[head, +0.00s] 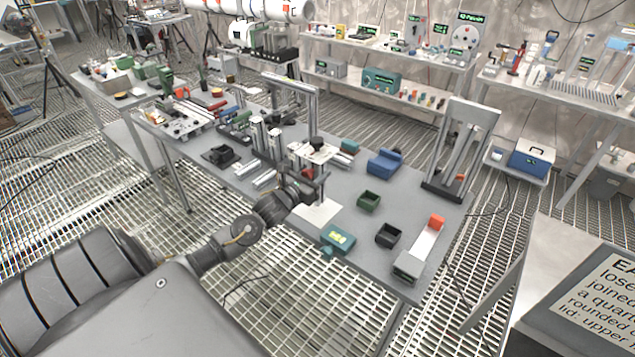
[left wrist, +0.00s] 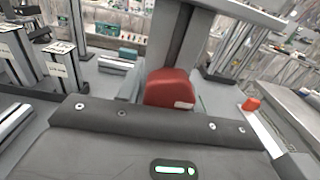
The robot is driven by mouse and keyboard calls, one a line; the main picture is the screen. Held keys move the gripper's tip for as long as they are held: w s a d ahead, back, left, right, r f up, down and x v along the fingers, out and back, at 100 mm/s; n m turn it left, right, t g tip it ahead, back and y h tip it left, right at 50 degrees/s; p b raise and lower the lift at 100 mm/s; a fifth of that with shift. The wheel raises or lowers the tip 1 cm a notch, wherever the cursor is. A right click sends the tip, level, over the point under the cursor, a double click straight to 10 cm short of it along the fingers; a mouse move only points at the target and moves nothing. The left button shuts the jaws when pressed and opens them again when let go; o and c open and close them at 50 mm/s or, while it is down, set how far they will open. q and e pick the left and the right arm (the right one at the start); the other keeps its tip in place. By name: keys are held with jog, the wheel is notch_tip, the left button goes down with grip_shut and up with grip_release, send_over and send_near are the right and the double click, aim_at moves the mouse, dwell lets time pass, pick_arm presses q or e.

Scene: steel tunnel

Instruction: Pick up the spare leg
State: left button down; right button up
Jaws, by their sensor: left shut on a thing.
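My left gripper (head: 304,186) is over the front middle of the grey table, close to a small stand with a pale top plate (head: 314,152). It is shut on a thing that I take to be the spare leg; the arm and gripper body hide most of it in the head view. In the left wrist view a red piece (left wrist: 170,88) shows just beyond the gripper's dark body, in front of a dark grey upright post (left wrist: 188,42). I cannot tell whether the red piece and the post are joined. My right gripper is not in view.
A white sheet (head: 318,212), a teal display box (head: 338,238), a green bin (head: 369,201) and a dark bin (head: 388,235) are near the gripper. A blue block (head: 384,162) and tall metal frame (head: 462,150) stand farther right. Upright profiles (head: 257,137) crowd the left.

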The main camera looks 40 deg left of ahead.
pick_arm(q)
jog(key=s+d+r+b, duration=0.3)
jog(key=s+r, duration=0.6)
jog(key=s, duration=0.4)
jog(key=shift+d+r, duration=0.2)
jog(key=shift+d, duration=0.5)
